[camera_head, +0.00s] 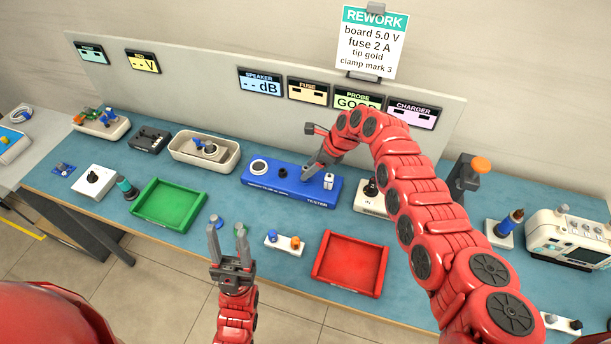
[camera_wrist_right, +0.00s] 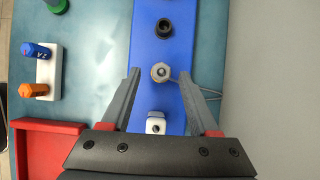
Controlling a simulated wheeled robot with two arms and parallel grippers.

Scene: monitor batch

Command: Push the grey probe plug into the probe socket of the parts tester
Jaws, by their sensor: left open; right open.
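The blue parts tester (camera_head: 262,183) stands on the bench, and its top fills the middle of the right wrist view (camera_wrist_right: 147,50). The grey probe plug (camera_wrist_right: 161,72), with a thin cable running right, is on the tester between a black round socket (camera_wrist_right: 165,27) and a white block (camera_wrist_right: 155,123). From above I cannot tell how deep it sits. My right gripper (camera_wrist_right: 155,71) is open, its fingers on either side of the plug with gaps. In the head view, the right gripper (camera_head: 311,172) hides the plug. My left gripper (camera_head: 227,231) is open and empty near the bench's front edge.
The probe display (camera_head: 357,101) reads GOOD. A green tray (camera_head: 145,210) and a red tray (camera_head: 349,288) lie in front. A small white block with blue and orange plugs (camera_head: 284,243) stands between left gripper and red tray. A rework sign (camera_head: 371,41) stands behind.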

